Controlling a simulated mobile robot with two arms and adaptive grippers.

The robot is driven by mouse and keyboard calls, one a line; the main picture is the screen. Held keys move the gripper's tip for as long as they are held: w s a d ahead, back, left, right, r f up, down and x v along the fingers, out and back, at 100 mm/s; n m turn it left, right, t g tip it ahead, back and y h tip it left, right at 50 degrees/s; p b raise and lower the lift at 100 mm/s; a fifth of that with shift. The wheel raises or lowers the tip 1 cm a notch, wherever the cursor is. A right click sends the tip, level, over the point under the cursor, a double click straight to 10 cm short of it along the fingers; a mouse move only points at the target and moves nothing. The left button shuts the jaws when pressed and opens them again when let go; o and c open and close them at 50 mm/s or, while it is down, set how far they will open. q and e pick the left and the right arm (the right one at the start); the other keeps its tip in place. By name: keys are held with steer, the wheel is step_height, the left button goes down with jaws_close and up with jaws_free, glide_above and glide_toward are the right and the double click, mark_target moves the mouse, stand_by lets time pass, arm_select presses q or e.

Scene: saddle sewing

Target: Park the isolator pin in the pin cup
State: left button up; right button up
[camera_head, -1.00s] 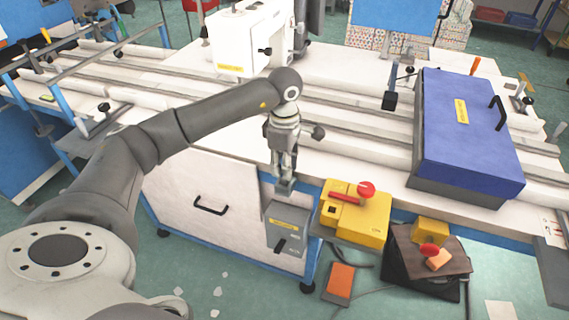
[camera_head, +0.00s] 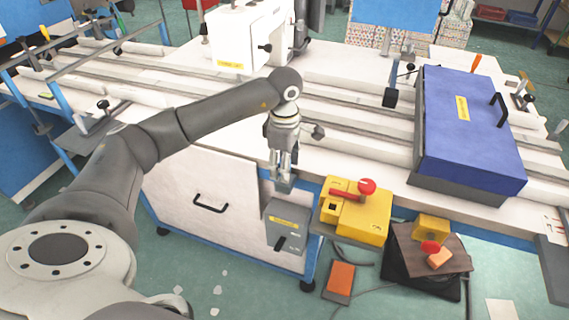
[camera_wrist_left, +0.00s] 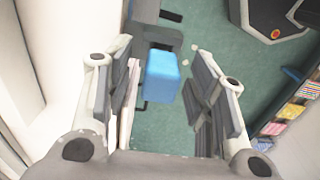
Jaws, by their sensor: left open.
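My left gripper (camera_head: 283,165) points down at the front edge of the sewing table, and its fingers are apart. A small blue-grey block (camera_head: 284,184) shows just below its fingertips. In the left wrist view a bright blue block (camera_wrist_left: 161,76) lies in the gap between the open fingers (camera_wrist_left: 165,85); I cannot tell whether it is the pin cup or touches the fingers. I cannot make out the isolator pin. A grey box (camera_head: 288,218) with a yellow label and a black lever hangs below the gripper. My right gripper is out of view.
A yellow box (camera_head: 368,216) with a red lever and red knob sits right of the gripper. A large blue cover (camera_head: 475,140) stands on the table at right. The white sewing machine (camera_head: 236,40) is behind. A white panel with a black handle (camera_head: 211,207) is left.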

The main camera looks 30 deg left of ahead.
arm_select(q)
step_height(320, 180, up, 12)
stand_by(0.6)
steer(key=shift+f, duration=0.1)
